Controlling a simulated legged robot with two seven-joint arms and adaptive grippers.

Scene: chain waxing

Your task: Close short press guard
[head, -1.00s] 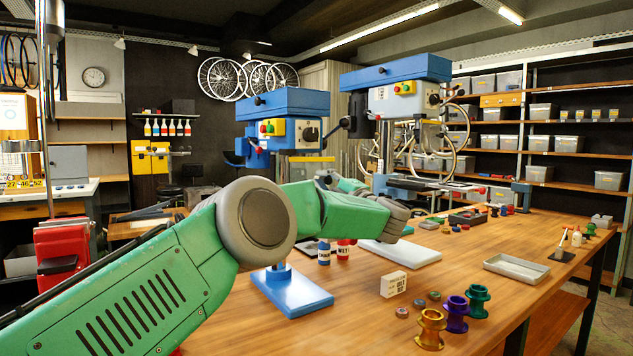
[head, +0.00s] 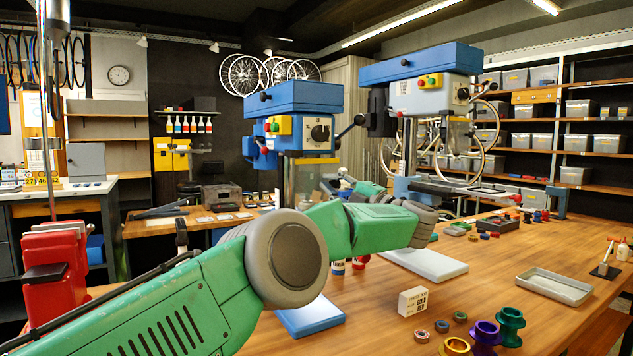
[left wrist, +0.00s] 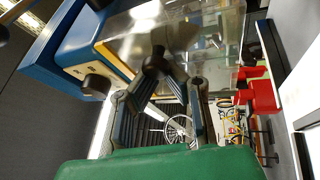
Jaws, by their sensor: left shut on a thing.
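The short press (head: 292,97) is the left of two blue presses in the head view, with a yellow panel carrying red and green buttons. Its clear guard (head: 297,182) hangs below the press head, and it spans the upper middle of the left wrist view (left wrist: 215,25). How far it is swung cannot be told. My left arm reaches across the bench and bends back to the press. My left gripper (left wrist: 155,68) is shut on the guard, with its dark fingers against the pane; in the head view it is small and partly hidden. My right gripper is not in view.
The tall press (head: 430,85) stands to the right. The bench's middle right is mostly clear.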

